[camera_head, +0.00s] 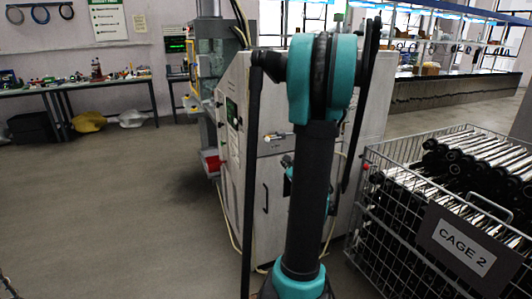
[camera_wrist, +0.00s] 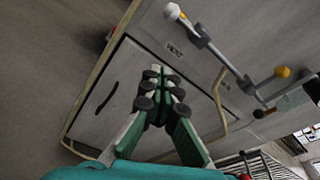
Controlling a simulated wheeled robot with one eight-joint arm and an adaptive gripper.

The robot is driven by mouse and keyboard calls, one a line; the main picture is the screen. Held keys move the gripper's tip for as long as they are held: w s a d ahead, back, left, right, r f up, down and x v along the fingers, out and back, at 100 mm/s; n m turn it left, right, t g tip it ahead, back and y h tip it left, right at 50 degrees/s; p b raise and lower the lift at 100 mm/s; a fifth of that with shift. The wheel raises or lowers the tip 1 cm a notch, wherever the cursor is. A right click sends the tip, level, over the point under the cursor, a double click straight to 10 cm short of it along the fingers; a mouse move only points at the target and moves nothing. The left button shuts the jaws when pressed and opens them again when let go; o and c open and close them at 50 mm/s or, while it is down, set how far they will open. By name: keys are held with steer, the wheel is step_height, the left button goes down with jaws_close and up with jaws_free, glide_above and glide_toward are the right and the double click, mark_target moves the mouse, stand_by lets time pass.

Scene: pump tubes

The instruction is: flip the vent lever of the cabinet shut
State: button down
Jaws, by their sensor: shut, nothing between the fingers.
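The pale grey cabinet (camera_head: 258,185) stands ahead of me in the head view, partly hidden by my arm. In the wrist view its front (camera_wrist: 150,55) appears tilted, with a "VENT" label (camera_wrist: 174,50). A lever with a white knob (camera_wrist: 173,11) is mounted near that label, at the upper middle. My gripper (camera_wrist: 160,78) is shut and empty, in front of the cabinet door, below the label and apart from the white-knobbed lever in the picture. In the head view my arm mostly hides the gripper.
A wire cage marked "CAGE 2" (camera_head: 465,245), filled with dark-ended metal tubes, stands close on the right. Pale hoses (camera_head: 228,215) run down beside the cabinet. A cluttered workbench (camera_head: 80,88) is at the back left. The floor (camera_head: 110,210) on the left is clear.

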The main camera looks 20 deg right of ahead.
mark_target(274, 139)
steer(key=shift+d, duration=0.15)
steer(key=w+a+r, duration=0.1)
steer(key=w, duration=1)
steer(key=shift+w+r, duration=0.2)
steer(key=shift+r, duration=0.15)
